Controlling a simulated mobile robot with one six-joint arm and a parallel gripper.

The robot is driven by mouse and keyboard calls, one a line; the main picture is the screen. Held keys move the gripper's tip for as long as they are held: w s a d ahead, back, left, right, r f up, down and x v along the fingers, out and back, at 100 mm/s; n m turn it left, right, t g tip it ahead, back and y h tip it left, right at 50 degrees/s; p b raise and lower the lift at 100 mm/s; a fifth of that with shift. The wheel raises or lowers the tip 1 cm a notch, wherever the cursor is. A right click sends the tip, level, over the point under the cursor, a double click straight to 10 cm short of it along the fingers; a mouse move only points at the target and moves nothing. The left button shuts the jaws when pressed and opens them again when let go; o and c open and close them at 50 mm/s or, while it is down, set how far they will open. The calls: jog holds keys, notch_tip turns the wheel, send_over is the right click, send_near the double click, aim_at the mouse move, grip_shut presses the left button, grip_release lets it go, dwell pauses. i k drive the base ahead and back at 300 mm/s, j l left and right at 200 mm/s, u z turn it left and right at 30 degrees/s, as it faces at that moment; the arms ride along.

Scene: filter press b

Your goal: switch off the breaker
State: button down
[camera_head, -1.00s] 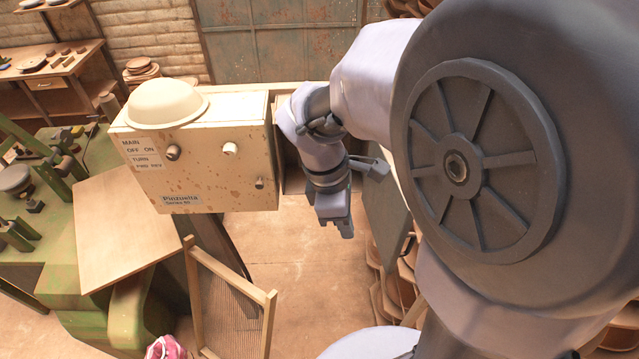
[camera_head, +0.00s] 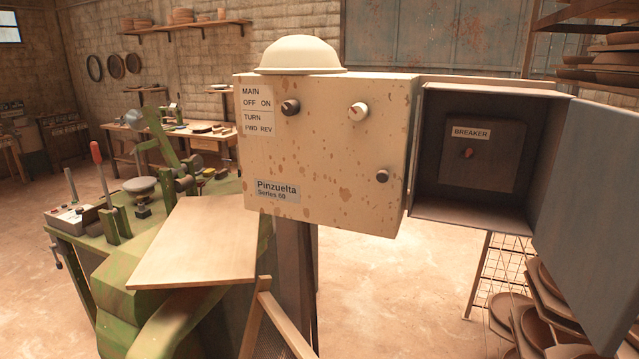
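The breaker (camera_head: 468,153) is a small red toggle on a dark panel (camera_head: 493,177) under a "BREAKER" label. It sits at the back of an open grey box (camera_head: 470,219). The toggle is too small for me to tell its position. The box's door (camera_head: 590,215) is swung open to the right. A cream control box (camera_head: 325,190) with "MAIN OFF ON" and "TURN FWD REV" labels adjoins it on the left. It carries a dark knob (camera_head: 290,107), a pale knob (camera_head: 358,111) and a lower dark knob (camera_head: 382,176). My gripper is out of view.
A cream bowl (camera_head: 300,54) rests upside down on the control box. A wooden board (camera_head: 196,240) lies on the green machine (camera_head: 130,268) at the left. A wire rack (camera_head: 488,275) and shelves of pots stand at the right. The floor below the boxes is partly clear.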

aim_at(469, 154)
jog(key=k+l, duration=0.1)
jog(key=k, duration=0.55)
jog(key=k+l+u, duration=0.15)
jog(key=k, duration=0.45)
jog(key=k+l, duration=0.1)
jog(key=l, duration=0.6)
jog(key=l+u, duration=0.1)
jog(key=l, duration=0.6)
jog(key=k, duration=0.05)
